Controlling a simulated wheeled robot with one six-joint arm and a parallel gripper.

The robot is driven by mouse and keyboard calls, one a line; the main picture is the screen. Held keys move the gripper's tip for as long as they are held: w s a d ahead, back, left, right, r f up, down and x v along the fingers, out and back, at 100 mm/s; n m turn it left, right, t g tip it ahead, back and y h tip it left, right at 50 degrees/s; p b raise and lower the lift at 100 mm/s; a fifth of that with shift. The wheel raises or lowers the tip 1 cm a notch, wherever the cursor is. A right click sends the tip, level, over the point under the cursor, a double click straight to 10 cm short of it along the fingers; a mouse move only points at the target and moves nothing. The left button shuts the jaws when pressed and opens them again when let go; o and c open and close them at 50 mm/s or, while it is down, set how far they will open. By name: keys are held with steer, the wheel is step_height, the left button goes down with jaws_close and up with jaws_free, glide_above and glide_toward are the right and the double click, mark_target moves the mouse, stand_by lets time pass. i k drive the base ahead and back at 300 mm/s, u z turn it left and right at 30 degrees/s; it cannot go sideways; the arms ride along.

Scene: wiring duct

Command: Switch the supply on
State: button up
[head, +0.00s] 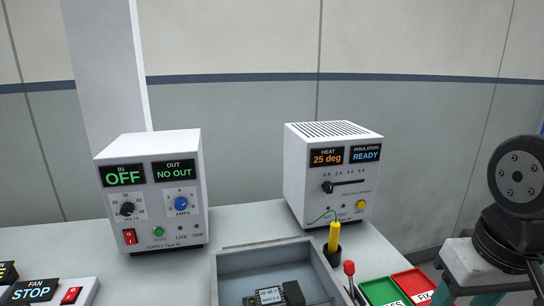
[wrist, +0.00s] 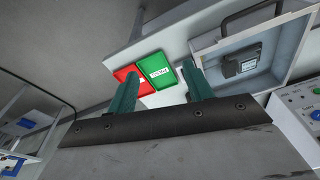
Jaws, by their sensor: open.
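The supply (head: 152,195) is a white box at the left of the bench in the head view. Its IN display (head: 122,176) reads OFF and its OUT display (head: 174,171) reads NO OUT. A red rocker switch (head: 129,237) sits low on the left of its front, beside a green button (head: 158,231). A black volts knob (head: 127,209) and a blue amps knob (head: 181,204) are above. In the wrist view my gripper (wrist: 160,88) is open and empty, its two green fingers apart. The supply's front corner shows at the right edge there (wrist: 302,100).
A white heat and insulation tester (head: 330,175) stands at the right, with a yellow probe (head: 333,236) in a black holder. A grey open box (head: 232,262) holds a dark device. Green (head: 380,290) and red (head: 414,281) trays lie beside a red-topped lever (head: 349,268). A FAN STOP panel (head: 45,291) is front left.

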mark_target(130, 236)
steer(key=u, duration=1.3)
steer(key=k, duration=1.35)
steer(key=u, duration=0.65)
steer(key=i, duration=1.25)
steer(key=z, duration=0.15)
